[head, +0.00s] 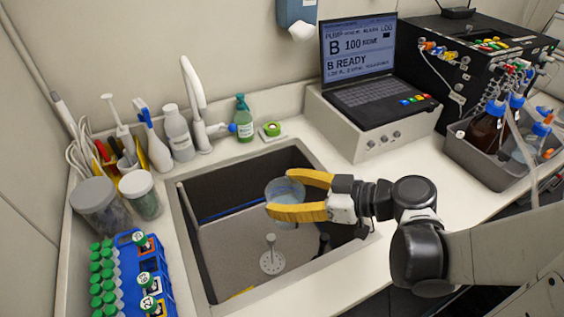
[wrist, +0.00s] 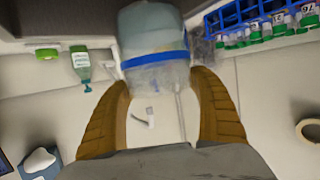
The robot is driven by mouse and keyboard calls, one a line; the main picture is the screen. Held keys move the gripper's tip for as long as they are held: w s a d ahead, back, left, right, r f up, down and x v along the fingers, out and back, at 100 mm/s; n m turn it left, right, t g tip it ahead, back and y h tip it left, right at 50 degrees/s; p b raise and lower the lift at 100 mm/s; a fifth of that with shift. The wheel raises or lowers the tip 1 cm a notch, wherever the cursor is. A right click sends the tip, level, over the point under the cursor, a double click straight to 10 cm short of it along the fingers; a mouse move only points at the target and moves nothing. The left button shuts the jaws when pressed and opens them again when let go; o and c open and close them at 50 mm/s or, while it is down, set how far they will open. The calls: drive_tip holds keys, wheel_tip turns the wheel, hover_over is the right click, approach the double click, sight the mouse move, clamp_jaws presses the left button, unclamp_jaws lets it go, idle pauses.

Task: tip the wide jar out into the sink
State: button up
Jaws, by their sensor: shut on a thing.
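The wide jar (head: 284,190) is clear and bluish, held over the sink (head: 225,240). My gripper (head: 280,192) has its two yellow fingers closed on opposite sides of the jar. In the wrist view the jar (wrist: 155,45) shows a pale body, a blue band and a clear part, between the fingers of my gripper (wrist: 160,80). I cannot tell exactly how far the jar is tilted or what is in it. The sink is a dark-walled rectangular basin with a grey floor and a round drain (head: 272,262).
A white tap (head: 197,95) stands behind the sink, with a green soap bottle (head: 243,118) beside it. Lidded jars (head: 100,207) and a blue rack (head: 140,270) of green-capped tubes are at the left. A laptop (head: 362,65) sits behind right.

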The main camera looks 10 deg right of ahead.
drive_tip(key=w+a, duration=0.3)
drive_tip(key=w, duration=0.3)
wheel_tip(320, 180, down, 6)
drive_tip(key=w+d+m+g+y+b, duration=0.2)
drive_tip(key=m+y+b, duration=0.5)
drive_tip(key=m, duration=1.3)
drive_tip(key=b, duration=0.3)
drive_tip(key=shift+w+y, duration=0.25)
drive_tip(key=shift+y, duration=0.05)
